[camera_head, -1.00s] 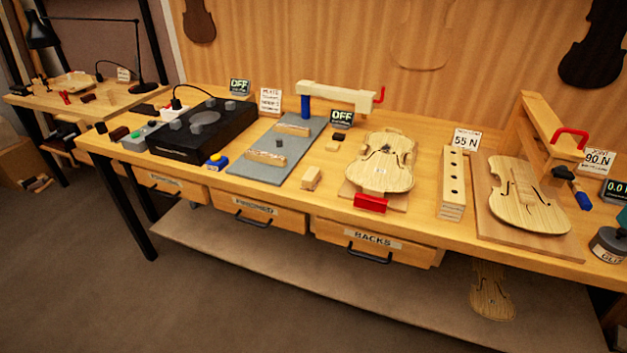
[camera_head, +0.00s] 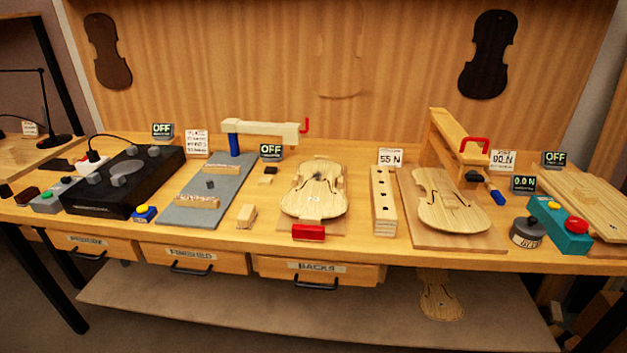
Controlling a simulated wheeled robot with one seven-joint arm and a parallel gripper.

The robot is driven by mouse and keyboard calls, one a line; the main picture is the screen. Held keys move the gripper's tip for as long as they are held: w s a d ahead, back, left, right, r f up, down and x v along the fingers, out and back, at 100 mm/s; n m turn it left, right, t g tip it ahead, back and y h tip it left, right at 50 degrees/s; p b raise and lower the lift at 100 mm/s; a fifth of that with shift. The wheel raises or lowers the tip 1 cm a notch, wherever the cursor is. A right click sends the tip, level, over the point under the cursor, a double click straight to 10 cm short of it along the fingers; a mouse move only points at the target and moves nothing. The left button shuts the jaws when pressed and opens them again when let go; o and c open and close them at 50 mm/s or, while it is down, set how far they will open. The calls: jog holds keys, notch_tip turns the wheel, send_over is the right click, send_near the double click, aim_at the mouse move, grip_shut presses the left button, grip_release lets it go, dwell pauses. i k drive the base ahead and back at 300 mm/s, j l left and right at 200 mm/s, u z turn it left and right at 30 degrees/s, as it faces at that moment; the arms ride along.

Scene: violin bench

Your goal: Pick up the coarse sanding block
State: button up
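I cannot tell for sure which piece is the coarse sanding block. Several small blocks lie on the bench (camera_head: 350,235). A pale wooden block (camera_head: 246,215) sits right of the grey board, near the front. A small dark block (camera_head: 270,170) and a small light block (camera_head: 265,180) lie close together behind it, left of the violin body. A dark reddish-brown block (camera_head: 27,195) lies at the far left by a grey box with a green button. No grit marking is readable. My gripper is not in view.
A black turntable-like box (camera_head: 125,200), the grey board (camera_head: 195,212), a violin body (camera_head: 315,190) and a violin plate under a wooden clamp (camera_head: 445,205) fill the bench. A teal box with a red button (camera_head: 560,230) stands at right. Drawers (camera_head: 315,268) line the front.

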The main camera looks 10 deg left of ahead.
aim_at(248, 214)
jog(key=u, duration=0.85)
jog(key=i+l+u, duration=0.15)
jog(key=i+u, duration=0.2)
jog(key=u, duration=0.15)
jog(key=i+l+u, duration=0.3)
jog(key=u, duration=0.2)
jog(key=i+l+u, duration=0.25)
jog(key=l+u, duration=0.25)
